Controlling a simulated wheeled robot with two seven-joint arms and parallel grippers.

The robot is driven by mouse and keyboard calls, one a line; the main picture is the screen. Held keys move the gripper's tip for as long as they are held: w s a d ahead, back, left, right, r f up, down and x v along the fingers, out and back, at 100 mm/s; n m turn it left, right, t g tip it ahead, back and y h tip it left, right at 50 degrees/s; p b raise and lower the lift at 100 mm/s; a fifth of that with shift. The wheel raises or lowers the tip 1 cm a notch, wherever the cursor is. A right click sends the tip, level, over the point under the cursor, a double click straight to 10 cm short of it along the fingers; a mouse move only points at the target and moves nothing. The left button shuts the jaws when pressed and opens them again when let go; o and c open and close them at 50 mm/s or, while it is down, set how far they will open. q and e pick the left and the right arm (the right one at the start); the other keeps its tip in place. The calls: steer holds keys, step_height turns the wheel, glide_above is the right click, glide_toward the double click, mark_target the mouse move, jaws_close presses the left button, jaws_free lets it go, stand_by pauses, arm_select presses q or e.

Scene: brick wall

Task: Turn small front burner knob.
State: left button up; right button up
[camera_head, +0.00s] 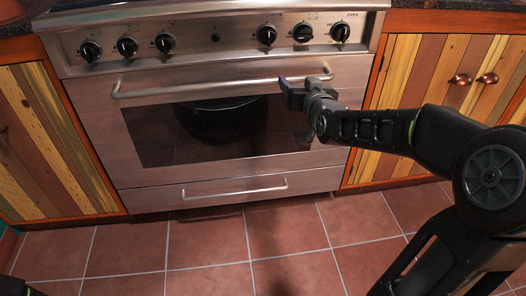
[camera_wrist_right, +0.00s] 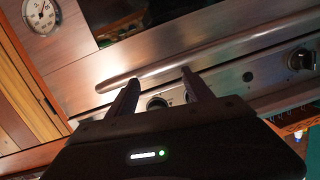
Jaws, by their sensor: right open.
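A row of black knobs runs along the stove's steel front panel, such as the left knob (camera_head: 91,50), the right-middle knob (camera_head: 267,35) and the far-right knob (camera_head: 340,32). Their labels are too small to read, so I cannot tell which is the small front burner knob. My right gripper (camera_head: 283,92) is in front of the oven handle, below the right knobs. In the right wrist view, its open fingers (camera_wrist_right: 160,88) are apart and empty. A round knob (camera_wrist_right: 157,102) shows partly between them; another knob (camera_wrist_right: 302,60) is at the right. My left gripper is out of view.
The oven handle (camera_head: 200,88) is a long bar sticking out below the knobs. The oven door window (camera_head: 160,138) shows a dark round pot inside. The tiled floor (camera_head: 210,240) is clear.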

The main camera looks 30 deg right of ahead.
steer(key=a+f+g+y, duration=0.1)
steer(key=a+f, duration=0.4)
steer(key=f, duration=0.4)
steer(key=a+f+g+y, duration=0.2)
steer(key=a+f, duration=0.3)
steer(key=f, duration=0.5)
steer(key=shift+s+a+f+g, duration=0.2)
steer(key=shift+s+g, duration=0.1)
